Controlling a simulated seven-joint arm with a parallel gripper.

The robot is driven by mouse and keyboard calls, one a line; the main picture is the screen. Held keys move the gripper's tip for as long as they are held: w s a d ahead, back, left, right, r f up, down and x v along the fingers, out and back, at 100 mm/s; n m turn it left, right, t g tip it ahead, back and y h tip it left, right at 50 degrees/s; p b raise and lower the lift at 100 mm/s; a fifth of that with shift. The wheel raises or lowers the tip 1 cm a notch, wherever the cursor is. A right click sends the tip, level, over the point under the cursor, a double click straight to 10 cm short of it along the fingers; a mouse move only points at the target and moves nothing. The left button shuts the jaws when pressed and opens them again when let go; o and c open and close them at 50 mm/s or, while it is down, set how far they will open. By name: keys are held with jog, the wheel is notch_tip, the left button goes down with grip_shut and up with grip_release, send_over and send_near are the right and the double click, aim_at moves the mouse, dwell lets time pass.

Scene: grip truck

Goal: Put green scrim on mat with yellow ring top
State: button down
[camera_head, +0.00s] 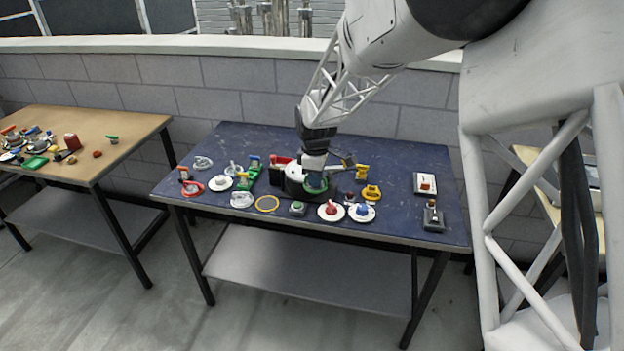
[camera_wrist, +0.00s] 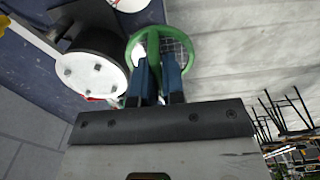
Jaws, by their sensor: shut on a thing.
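My gripper (camera_wrist: 160,75) is shut on the green scrim, a green ring with a dark mesh (camera_wrist: 176,50). In the wrist view the two blue fingers close on the ring's green crossbar. In the head view the green scrim (camera_head: 317,187) shows at the end of my arm, over the front middle of the blue table; its exact height is hard to tell. A thin yellow ring (camera_head: 267,203) lies flat on the table to the left of my gripper. It looks like the yellow ring top of the mat, and nothing rests on it.
A black object (camera_head: 292,182) stands just left of my gripper. White saucers with a red piece (camera_head: 331,209) and a blue piece (camera_head: 361,210) are in front. A green-topped block (camera_head: 297,208) sits right of the ring. A red ring stand (camera_head: 190,185) is at left.

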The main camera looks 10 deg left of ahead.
jog(key=s+a+f, duration=0.8)
jog(key=shift+s+a+f, duration=0.25)
jog(key=shift+s+f, duration=0.1)
jog(key=shift+w+a, duration=0.1)
send_over(267, 203)
jog(key=shift+f, duration=0.75)
dwell(0.3)
jog(key=shift+f, duration=1.75)
jog(key=shift+f, duration=0.1)
